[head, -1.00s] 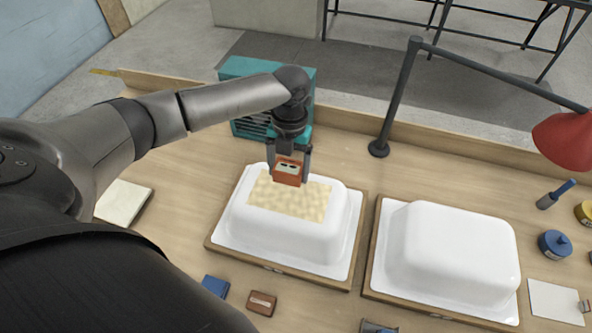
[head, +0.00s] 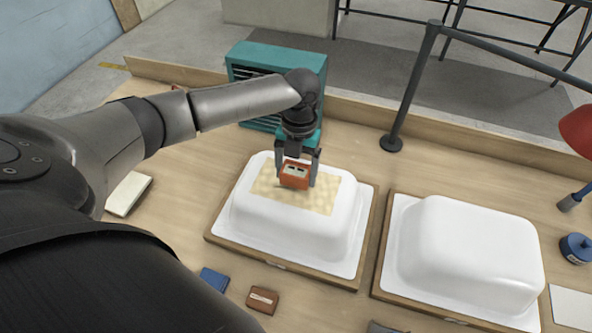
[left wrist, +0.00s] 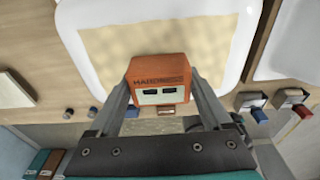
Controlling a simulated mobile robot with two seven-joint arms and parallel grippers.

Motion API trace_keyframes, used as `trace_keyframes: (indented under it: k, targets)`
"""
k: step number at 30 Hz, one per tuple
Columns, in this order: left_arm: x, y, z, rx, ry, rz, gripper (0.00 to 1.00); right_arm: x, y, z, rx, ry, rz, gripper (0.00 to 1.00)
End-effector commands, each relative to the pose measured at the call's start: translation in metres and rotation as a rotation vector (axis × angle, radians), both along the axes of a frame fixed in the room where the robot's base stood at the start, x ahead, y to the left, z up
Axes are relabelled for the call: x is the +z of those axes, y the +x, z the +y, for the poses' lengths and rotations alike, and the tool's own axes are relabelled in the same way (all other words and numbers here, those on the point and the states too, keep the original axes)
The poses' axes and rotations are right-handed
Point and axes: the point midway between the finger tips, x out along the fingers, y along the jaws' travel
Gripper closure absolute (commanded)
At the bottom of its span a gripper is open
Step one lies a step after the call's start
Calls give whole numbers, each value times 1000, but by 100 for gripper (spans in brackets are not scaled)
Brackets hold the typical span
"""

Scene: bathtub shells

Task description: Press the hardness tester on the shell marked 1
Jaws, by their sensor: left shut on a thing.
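Two white shells lie upside down on wooden-edged boards, a left one (head: 285,228) and a right one (head: 465,250). A pale yellow patch (head: 318,196) covers part of the left shell's top. The boards' front labels are too small to read, so I cannot tell which shell is marked 1. My left gripper (head: 297,168) is shut on the orange hardness tester (head: 294,177), over the back part of the patch. In the left wrist view the tester (left wrist: 158,72) sits between the fingers, with the patch (left wrist: 160,32) beyond. Its underside is hidden, so I cannot tell whether it touches. My right gripper is out of view.
A teal louvred box (head: 275,65) stands behind the left shell. A dark lamp post (head: 410,90) rises behind the right shell, its arm reaching to a red shade (head: 578,130). A blue block (head: 214,280) and a brown block (head: 262,299) lie in front. A blue pot (head: 577,247) stands right.

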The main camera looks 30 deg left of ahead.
Motion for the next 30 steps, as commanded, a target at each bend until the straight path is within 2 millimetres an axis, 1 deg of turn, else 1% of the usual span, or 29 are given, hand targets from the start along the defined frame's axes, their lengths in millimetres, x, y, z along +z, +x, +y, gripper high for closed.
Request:
trace_keyframes:
  k: [11, 30]
  targets:
    - [0, 0, 0, 0, 0, -1, 70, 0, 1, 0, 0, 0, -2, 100]
    - [-8, 0, 0, 0, -1, -1, 70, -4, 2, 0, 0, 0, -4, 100]
